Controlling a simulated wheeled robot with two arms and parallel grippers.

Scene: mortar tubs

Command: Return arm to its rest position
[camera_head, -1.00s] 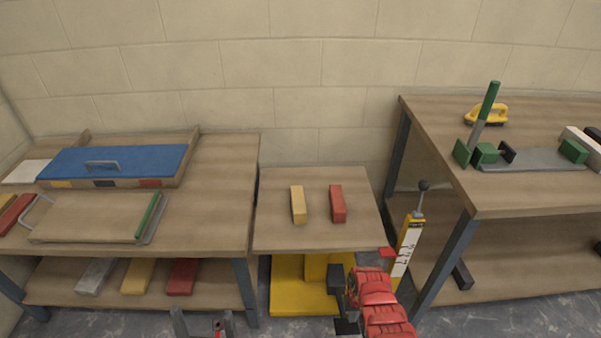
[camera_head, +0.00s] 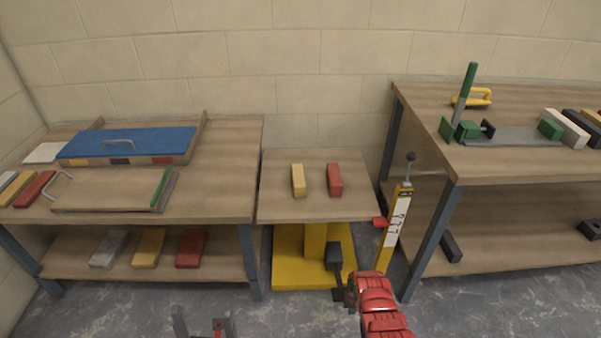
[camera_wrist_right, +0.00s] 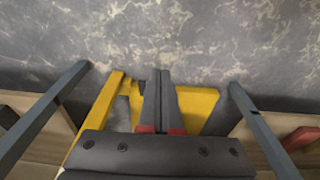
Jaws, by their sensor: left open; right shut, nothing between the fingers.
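My left gripper (camera_head: 205,322) shows at the bottom edge of the head view, with two grey fingers apart and nothing seen between them. It is over the floor in front of the left bench. My red right arm (camera_head: 378,302) reaches in at the bottom, in front of the yellow lift. In the right wrist view my right gripper (camera_wrist_right: 159,76) has its two dark fingers together, with nothing between them. Behind its fingers is the yellow lift base (camera_wrist_right: 195,108). The right fingers are not clear in the head view.
The lift's tabletop (camera_head: 315,207) bears a yellow brick (camera_head: 298,180) and a red brick (camera_head: 335,179). The left bench (camera_head: 225,205) holds a blue-topped board (camera_head: 130,144). A yellow gauge post (camera_head: 395,232) stands between. Floor (camera_head: 290,320) in front is open.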

